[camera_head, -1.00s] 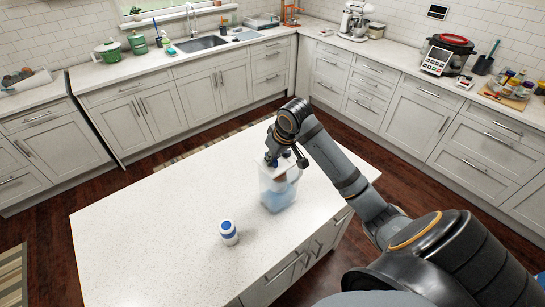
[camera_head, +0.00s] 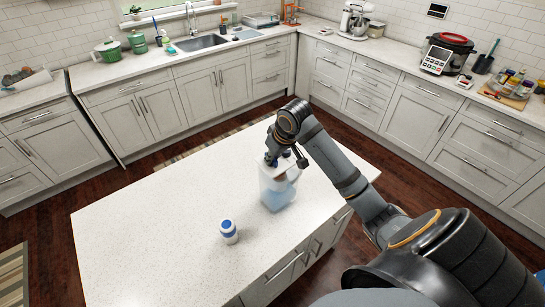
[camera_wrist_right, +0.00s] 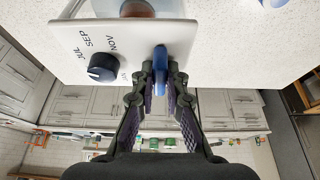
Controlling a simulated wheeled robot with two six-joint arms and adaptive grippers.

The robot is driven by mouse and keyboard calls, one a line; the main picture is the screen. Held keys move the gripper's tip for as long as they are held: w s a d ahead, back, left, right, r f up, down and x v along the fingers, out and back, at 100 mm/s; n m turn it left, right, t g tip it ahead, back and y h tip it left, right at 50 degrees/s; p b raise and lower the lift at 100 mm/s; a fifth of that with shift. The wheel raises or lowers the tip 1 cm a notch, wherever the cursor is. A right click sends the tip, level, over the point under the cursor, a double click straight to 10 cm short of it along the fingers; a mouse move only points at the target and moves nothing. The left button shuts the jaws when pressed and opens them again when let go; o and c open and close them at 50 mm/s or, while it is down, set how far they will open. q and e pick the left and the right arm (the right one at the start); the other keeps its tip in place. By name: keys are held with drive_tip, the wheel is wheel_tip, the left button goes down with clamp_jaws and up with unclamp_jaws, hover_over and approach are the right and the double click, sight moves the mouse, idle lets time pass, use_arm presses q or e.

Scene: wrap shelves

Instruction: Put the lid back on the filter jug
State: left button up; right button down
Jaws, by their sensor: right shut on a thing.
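The filter jug (camera_head: 278,192), clear with bluish water in its lower part, stands upright near the right edge of the island. My right gripper (camera_head: 274,160) is at the top of the jug. In the right wrist view the white lid (camera_wrist_right: 125,62) carries a dark dial and month letters. There my right gripper (camera_wrist_right: 160,80) is shut on the blue tab (camera_wrist_right: 160,62) of the lid. A brownish part (camera_wrist_right: 137,9) shows beyond the lid. I cannot tell whether the lid touches the jug's rim. My left gripper is not in view.
A white bottle with a blue cap (camera_head: 229,232) stands on the island (camera_head: 150,225), left of and nearer than the jug. The island's left side is clear. Counters with a sink (camera_head: 201,43), pots and a red-topped cooker (camera_head: 446,54) line the walls.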

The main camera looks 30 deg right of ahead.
drive_tip(key=shift+f, duration=0.5)
idle(0.8)
drive_tip(key=c, duration=0.8)
unclamp_jaws()
drive_tip(key=shift+r, duration=3.5)
clamp_jaws()
